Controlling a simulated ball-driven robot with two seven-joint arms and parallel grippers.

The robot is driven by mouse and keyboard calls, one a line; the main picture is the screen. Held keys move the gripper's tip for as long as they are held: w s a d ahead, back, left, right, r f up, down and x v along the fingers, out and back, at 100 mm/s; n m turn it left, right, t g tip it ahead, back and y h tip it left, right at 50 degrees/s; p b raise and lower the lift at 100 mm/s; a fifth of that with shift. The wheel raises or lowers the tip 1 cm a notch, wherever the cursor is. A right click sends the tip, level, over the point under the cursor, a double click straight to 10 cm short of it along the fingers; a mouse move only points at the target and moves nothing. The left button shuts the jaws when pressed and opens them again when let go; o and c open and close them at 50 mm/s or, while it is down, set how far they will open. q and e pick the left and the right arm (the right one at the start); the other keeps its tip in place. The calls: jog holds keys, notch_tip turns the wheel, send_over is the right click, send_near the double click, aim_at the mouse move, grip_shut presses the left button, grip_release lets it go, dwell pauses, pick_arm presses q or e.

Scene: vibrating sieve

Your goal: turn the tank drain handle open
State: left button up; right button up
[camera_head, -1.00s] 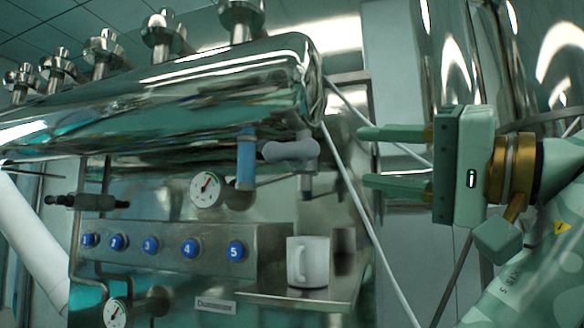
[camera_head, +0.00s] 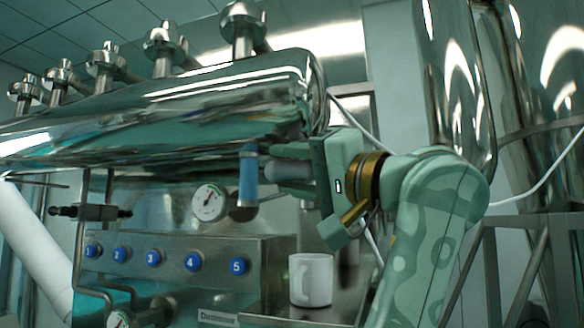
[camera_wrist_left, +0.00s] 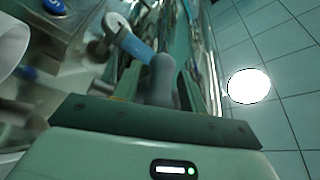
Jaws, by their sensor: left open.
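The drain handle has a blue grip (camera_head: 249,176) that hangs down below the right end of the shiny tank (camera_head: 190,105). It also shows in the left wrist view (camera_wrist_left: 133,46), slanting to a grey valve part (camera_wrist_left: 162,80). My left gripper (camera_head: 275,169) is open, just right of the blue grip. In the left wrist view my left gripper (camera_wrist_left: 160,74) has its fingers on both sides of the grey valve part. I cannot tell whether they touch it. The fingers partly hide the valve in the head view. My right gripper is not in view.
A white mug (camera_head: 311,279) stands on a metal shelf below my left gripper. A panel with several numbered blue buttons (camera_head: 192,262) and a dial gauge (camera_head: 209,202) lie to the left. Large shiny tanks and a metal frame (camera_head: 490,250) are at the right.

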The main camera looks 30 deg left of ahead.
pick_arm(q)
grip_shut()
